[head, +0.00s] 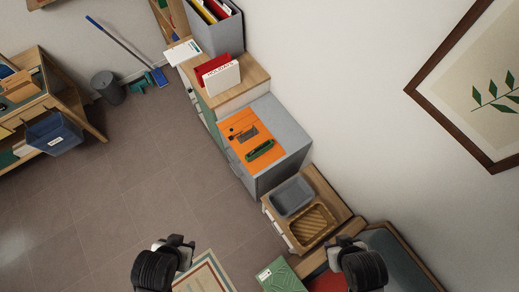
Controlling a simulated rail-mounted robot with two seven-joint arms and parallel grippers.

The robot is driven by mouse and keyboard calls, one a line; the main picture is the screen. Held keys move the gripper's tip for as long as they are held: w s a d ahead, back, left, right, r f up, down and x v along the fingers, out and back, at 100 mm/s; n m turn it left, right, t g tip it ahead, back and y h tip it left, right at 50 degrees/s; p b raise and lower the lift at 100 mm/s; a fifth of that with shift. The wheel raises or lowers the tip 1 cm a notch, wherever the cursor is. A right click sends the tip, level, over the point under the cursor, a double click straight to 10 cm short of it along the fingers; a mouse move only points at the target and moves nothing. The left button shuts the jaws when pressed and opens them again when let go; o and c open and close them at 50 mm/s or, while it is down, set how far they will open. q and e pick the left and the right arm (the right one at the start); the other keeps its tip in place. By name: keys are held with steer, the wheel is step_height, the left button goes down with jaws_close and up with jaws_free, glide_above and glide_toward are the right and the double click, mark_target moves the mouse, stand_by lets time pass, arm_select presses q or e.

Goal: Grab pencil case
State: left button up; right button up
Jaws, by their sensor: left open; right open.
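A long green case (260,150), which looks like the pencil case, lies on an orange mat (262,168) on top of a grey cabinet (288,128). Small dark items (245,134) lie beside it on the mat. My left gripper (176,241) is open and empty at the bottom of the view, over the floor side. My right gripper (345,243) is open and empty at the lower right. Both are well apart from the green case, which is fully visible.
A low wooden unit with a grey bin (291,197) and a wicker basket (313,226) stands below the grey cabinet. A green box (279,277) is at the bottom. A wooden desk (48,85) is at left. The floor (130,175) between is clear.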

arm_select(q)
steer(key=shift+o, duration=0.3)
steer(key=o, duration=0.6)
steer(key=shift+a, duration=0.15)
